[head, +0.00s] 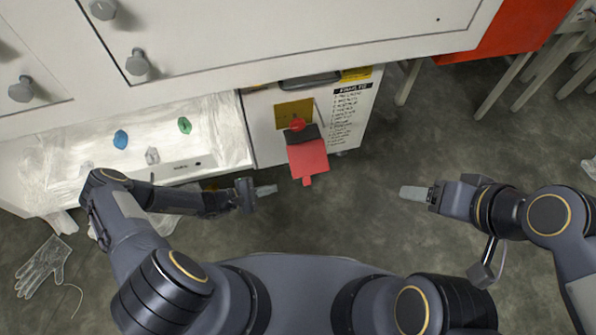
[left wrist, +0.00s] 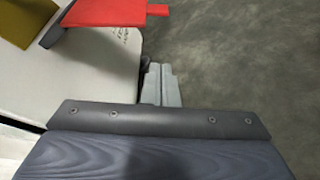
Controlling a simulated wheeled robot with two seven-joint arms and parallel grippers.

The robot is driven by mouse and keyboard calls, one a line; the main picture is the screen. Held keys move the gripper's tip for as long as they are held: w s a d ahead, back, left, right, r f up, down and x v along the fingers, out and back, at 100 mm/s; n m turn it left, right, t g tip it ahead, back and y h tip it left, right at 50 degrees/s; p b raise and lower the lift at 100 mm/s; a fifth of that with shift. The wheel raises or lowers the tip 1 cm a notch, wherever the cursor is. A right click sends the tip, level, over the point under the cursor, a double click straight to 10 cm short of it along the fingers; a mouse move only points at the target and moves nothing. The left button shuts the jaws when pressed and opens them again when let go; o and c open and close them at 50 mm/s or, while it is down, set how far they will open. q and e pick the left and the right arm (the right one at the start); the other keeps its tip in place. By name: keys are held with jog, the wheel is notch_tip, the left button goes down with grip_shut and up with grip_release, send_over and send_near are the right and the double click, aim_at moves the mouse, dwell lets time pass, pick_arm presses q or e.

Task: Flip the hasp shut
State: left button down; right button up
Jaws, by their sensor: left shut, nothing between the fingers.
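The hasp is a red flap (head: 308,158) with a small tab at its near end, standing out from a dark hinge block (head: 302,134) on a white cabinet front. Behind it are a red knob (head: 297,124) and a yellow plate (head: 287,113). The flap also shows in the left wrist view (left wrist: 105,13), at upper left. My left gripper (head: 272,190) is shut and empty, left of the flap's near end and apart from it; its fingertips (left wrist: 161,70) are together in the wrist view. My right gripper (head: 405,192) is to the right of the flap, well clear; its finger gap cannot be made out.
The white cabinet (head: 262,140) has a dark handle (head: 310,81) and a printed label (head: 347,108). A plastic-lined tray (head: 75,160) with blue and green knobs lies left. A clear glove (head: 43,267) is on the floor. Floor between my grippers is free.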

pick_arm(q)
jog(key=shift+w+d+f+n, duration=0.1)
jog(key=shift+d+f+n, duration=0.3)
jog(key=shift+f, duration=0.2)
pick_arm(e)
jog(key=shift+w+r, duration=0.15)
jog(key=shift+w, duration=0.15)
pick_arm(q)
jog(key=b+x, duration=0.3)
jog(key=x, duration=0.7)
jog(key=r, duration=0.1)
jog(key=s+r, duration=0.2)
jog(key=shift+d+r+p, duration=0.2)
jog(key=shift+d+p, duration=0.1)
pick_arm(e)
notch_tip(320, 180, down, 2)
jog(key=shift+f, duration=0.25)
pick_arm(q)
jog(key=shift+s+a+r, duration=0.1)
jog(key=shift+r, duration=0.05)
